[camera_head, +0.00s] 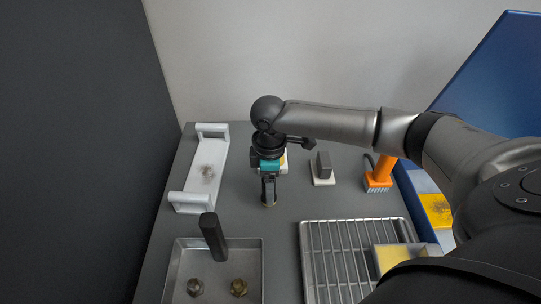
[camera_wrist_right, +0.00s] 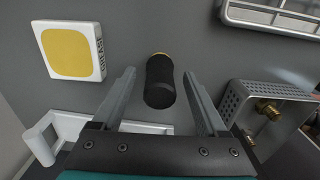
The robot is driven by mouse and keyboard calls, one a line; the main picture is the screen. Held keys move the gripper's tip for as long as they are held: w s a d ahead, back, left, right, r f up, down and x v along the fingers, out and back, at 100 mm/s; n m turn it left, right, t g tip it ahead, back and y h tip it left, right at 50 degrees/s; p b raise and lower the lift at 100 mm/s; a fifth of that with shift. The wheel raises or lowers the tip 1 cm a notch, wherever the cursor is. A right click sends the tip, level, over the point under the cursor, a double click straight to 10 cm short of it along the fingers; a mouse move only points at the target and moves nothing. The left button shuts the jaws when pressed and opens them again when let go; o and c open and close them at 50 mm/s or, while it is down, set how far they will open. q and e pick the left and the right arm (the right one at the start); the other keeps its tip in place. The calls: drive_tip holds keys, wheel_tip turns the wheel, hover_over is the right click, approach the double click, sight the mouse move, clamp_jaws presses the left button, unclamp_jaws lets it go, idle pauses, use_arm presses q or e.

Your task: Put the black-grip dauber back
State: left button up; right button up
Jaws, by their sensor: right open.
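A black cylinder with a brass-coloured lower end (camera_wrist_right: 160,82), which looks like the black-grip dauber, stands on the grey bench top. In the head view, only its brass-coloured base (camera_head: 269,204) shows clearly below the gripper. My right gripper (camera_head: 268,193) points down over it from the back middle of the bench. In the right wrist view the gripper (camera_wrist_right: 160,98) is open, one finger on each side of the black cylinder, with gaps visible on both sides. My left gripper is not in view.
A metal tray (camera_head: 253,241) holds brass fittings; a dark upright handle (camera_head: 213,237) stands at its rear. A wire rack (camera_head: 310,250), a white two-ended holder (camera_head: 203,182), a grey-handled block (camera_head: 323,169), an orange brush (camera_head: 377,180) and a yellow-faced pad (camera_wrist_right: 66,51) surround the gripper.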

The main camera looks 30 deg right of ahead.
wheel_tip(320, 180, up, 16)
drive_tip(key=p, duration=0.3)
drive_tip(key=shift+s+f, duration=0.25)
